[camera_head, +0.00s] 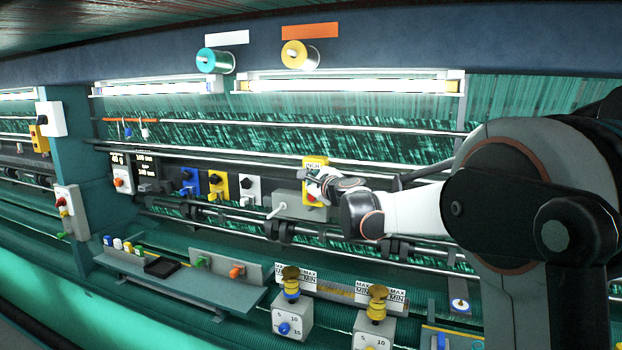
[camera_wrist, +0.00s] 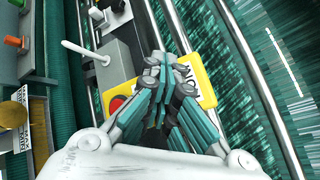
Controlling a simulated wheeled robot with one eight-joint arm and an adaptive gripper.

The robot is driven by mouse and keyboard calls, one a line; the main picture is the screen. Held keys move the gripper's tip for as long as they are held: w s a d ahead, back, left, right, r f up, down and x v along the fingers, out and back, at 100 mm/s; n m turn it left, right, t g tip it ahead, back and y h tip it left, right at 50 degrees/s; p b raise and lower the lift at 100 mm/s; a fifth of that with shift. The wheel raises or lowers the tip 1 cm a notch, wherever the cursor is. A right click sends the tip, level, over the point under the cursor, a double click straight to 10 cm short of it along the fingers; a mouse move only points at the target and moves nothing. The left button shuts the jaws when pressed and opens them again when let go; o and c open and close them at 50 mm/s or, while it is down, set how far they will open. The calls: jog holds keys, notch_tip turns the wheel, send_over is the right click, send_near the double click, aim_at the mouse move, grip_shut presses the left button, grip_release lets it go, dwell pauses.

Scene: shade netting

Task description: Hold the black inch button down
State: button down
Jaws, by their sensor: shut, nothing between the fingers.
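The yellow control box (camera_head: 316,159) with a white INCH label hangs on the machine's rail at mid-picture in the head view. In the wrist view the box (camera_wrist: 206,82) lies behind my fingers, its INCH label partly showing at their right. A red button (camera_wrist: 117,104) shows at the left of the fingers. The black inch button is hidden behind the fingers. I cannot tell whether they touch or press it.
A grey box with a white-tipped lever (camera_head: 288,205) stands just left of the yellow box; the lever (camera_wrist: 85,50) shows in the wrist view. Blue, yellow and white switch boxes (camera_head: 219,186) sit farther left. Rails and green netting run behind. Dial boxes (camera_head: 291,318) stand below.

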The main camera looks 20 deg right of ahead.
jog(key=shift+s, duration=0.1)
jog(key=shift+s+a, duration=0.5)
jog(key=shift+s, duration=0.15)
jog(key=s+a, duration=0.1)
jog(key=s, duration=0.1)
jog(key=s+a, duration=0.2)
dwell(0.7)
dwell(0.6)
